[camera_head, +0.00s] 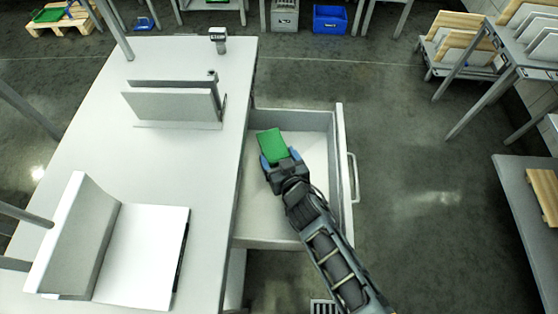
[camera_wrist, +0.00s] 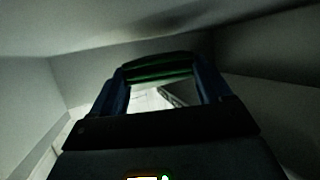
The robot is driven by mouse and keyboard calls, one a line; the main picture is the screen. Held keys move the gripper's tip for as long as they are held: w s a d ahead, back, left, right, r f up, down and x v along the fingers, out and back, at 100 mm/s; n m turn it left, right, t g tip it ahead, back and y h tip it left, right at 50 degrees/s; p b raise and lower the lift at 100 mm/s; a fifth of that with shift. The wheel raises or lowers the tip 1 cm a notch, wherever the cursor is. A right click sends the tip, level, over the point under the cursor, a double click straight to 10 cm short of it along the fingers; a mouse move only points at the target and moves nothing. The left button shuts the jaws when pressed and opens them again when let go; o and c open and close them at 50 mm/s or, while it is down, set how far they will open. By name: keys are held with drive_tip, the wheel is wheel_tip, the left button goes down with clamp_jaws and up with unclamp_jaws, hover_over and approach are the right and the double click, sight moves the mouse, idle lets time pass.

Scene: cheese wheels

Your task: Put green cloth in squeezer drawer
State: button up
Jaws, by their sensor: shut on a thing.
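The green cloth (camera_head: 271,146) is a small flat rectangle held at the tip of my gripper (camera_head: 275,157) in the head view. My gripper is shut on the cloth, with blue fingers at its sides. In the wrist view, the cloth (camera_wrist: 158,68) shows as a dark green band between the blue fingers of my gripper (camera_wrist: 160,75). The open drawer (camera_head: 338,128) is pulled out from the right side of the white table. My gripper and the cloth appear over or inside the drawer; pale walls surround them in the wrist view. I cannot tell whether the cloth touches the drawer floor.
The white table (camera_head: 180,65) fills the left, with an upright press-like device (camera_head: 170,105) and an open hinged white device (camera_head: 135,250) on it. The drawer handle (camera_head: 354,178) faces right. A table with a wooden board (camera_head: 545,195) stands far right. Floor between is clear.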

drive_tip(key=shift+f+b, duration=0.35)
drive_tip(key=shift+s+d+f+b, duration=0.15)
drive_tip(key=shift+f+b, duration=0.15)
drive_tip(key=shift+f, duration=0.05)
drive_tip(key=o, duration=1.1)
drive_tip(key=shift+d+f, duration=0.1)
drive_tip(key=shift+f, duration=0.05)
drive_tip(key=shift+c, duration=0.2)
drive_tip(key=shift+r+p, duration=0.6)
drive_tip(key=shift+p, duration=0.05)
drive_tip(key=p+v, duration=0.1)
drive_tip(key=v, duration=0.1)
drive_tip(key=p+v, duration=0.1)
drive_tip(key=v, duration=0.2)
drive_tip(key=p+v, duration=0.1)
drive_tip(key=v, duration=0.1)
drive_tip(key=shift+s+r, duration=0.1)
drive_tip(key=shift+r, duration=0.25)
